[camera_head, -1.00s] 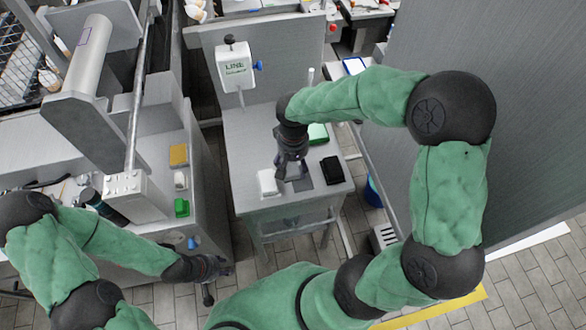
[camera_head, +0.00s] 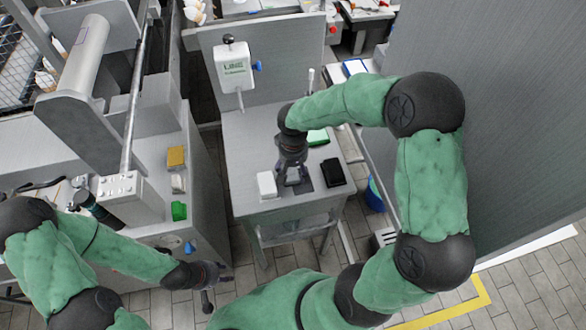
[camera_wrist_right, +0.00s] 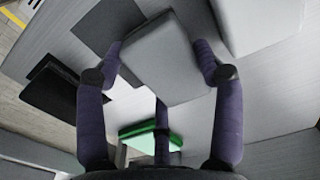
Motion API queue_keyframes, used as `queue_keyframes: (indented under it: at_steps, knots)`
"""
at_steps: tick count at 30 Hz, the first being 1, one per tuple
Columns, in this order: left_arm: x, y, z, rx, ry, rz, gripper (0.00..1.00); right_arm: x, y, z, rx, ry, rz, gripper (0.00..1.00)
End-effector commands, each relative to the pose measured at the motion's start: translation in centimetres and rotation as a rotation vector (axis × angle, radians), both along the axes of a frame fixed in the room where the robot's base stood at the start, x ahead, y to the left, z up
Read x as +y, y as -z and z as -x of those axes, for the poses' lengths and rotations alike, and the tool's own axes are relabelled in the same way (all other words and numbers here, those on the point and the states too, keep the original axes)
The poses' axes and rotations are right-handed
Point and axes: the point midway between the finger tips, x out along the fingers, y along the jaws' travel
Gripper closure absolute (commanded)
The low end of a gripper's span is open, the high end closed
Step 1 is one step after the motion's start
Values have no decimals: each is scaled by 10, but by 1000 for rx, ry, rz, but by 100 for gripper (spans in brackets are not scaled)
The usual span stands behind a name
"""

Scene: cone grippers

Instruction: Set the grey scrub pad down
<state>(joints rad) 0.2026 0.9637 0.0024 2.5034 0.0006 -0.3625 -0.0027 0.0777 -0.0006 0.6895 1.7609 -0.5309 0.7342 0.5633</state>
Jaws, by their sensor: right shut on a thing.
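The grey scrub pad (camera_wrist_right: 165,58) is a flat light-grey square between the fingers of my right gripper (camera_wrist_right: 165,65) in the right wrist view. In the head view my right gripper (camera_head: 291,180) points down over the small table (camera_head: 245,150), shut on the pad. The pad is mostly hidden there. A dark grey square (camera_wrist_right: 112,25) lies on the table just beside and partly behind the pad. I cannot tell whether the pad touches the surface. My left gripper (camera_head: 212,280) hangs away from the table at lower left; its jaws are too unclear to read.
A white block (camera_head: 266,184) sits left of my right gripper, a black pad (camera_head: 333,171) to its right, and a green pad (camera_head: 318,136) behind. A white dispenser (camera_head: 234,66) is on the back panel. A blue bucket (camera_head: 375,193) stands right of the table.

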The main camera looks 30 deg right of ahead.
Motion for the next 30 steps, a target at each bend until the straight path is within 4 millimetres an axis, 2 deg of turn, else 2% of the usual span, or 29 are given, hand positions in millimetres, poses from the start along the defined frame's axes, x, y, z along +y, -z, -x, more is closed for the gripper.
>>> queue_keyframes:
  at_steps: [2, 3, 13, 17, 20, 30]
  knots:
    - [0, 3, 0, 0, 0, 0, 60, 0, 4, 0, 1, 0, 0, 50]
    - [0, 2, 0, 0, 0, 0, 60, 0, 3, 0, 0, 0, 0, 22]
    - [0, 1, 0, 0, 0, 0, 60, 0, 2, 0, 0, 0, 0, 22]
    - [0, -3, 0, 0, 0, 0, 60, 0, -5, 0, -1, 0, 0, 22]
    - [0, -8, 0, 0, 0, 0, 60, 0, -19, -1, -4, 1, 0, 22]
    - [0, -30, 0, 0, 0, 0, 60, 0, -87, 0, -2, 0, 0, 22]
